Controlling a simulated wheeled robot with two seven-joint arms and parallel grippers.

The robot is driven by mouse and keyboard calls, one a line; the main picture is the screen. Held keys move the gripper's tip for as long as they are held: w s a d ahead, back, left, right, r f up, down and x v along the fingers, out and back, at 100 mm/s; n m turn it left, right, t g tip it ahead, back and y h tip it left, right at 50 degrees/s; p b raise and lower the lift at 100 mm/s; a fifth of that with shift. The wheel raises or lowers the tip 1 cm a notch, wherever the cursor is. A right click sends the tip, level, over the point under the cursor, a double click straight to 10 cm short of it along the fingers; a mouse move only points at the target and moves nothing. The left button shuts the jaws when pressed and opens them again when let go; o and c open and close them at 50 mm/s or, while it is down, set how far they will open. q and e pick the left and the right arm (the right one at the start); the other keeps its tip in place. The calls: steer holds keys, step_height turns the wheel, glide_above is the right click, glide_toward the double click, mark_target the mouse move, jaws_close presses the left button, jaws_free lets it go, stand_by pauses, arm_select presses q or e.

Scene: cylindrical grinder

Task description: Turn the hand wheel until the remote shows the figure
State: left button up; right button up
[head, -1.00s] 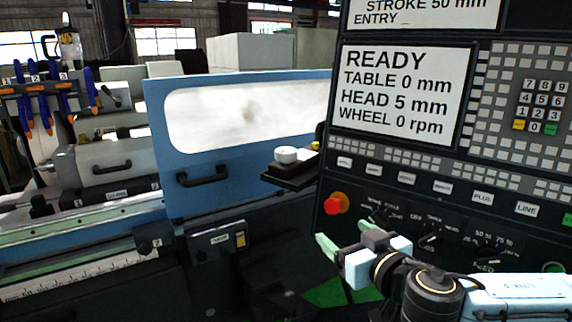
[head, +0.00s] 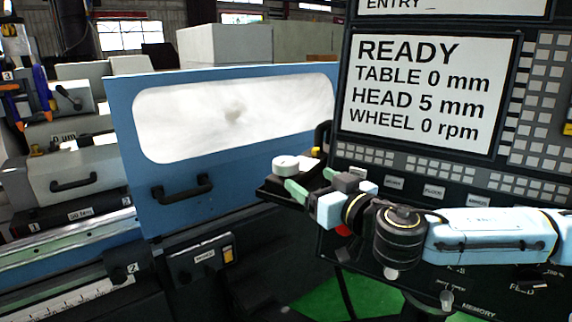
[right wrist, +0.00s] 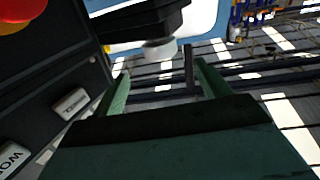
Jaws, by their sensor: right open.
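A white round knob (head: 287,164), which looks like the hand wheel, sits on a dark flat holder (head: 272,190) beside the control panel. In the right wrist view, the white knob (right wrist: 160,49) shows beyond the fingertips, below a dark block (right wrist: 135,20). My right gripper (head: 312,182) is open and empty. Its green fingers point toward the knob from the right, and I see no contact. The right gripper (right wrist: 160,82) has a clear gap between its fingers in the wrist view. I cannot make out a figure on a remote. My left gripper is out of view.
The control panel screen (head: 430,92) reads READY, TABLE 0 mm, HEAD 5 mm, WHEEL 0 rpm. A red button (head: 344,230) is partly behind my right arm. The blue machine door (head: 220,185) with a black handle (head: 182,189) stands left of the knob.

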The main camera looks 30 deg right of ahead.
mark_target(293, 169)
steer(key=w+p, duration=0.2)
steer(key=w, duration=0.6)
steer(key=shift+w+r+p, duration=0.1)
steer(key=shift+w+p, duration=0.25)
steer(key=shift+p, duration=0.05)
steer(key=shift+w, duration=0.8)
steer(key=c, duration=1)
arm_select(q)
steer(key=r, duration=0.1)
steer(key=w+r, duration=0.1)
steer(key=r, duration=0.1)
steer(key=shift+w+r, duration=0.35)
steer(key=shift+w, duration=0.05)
arm_select(e)
steer(key=shift+o, duration=0.2)
steer(key=shift+a, duration=0.1)
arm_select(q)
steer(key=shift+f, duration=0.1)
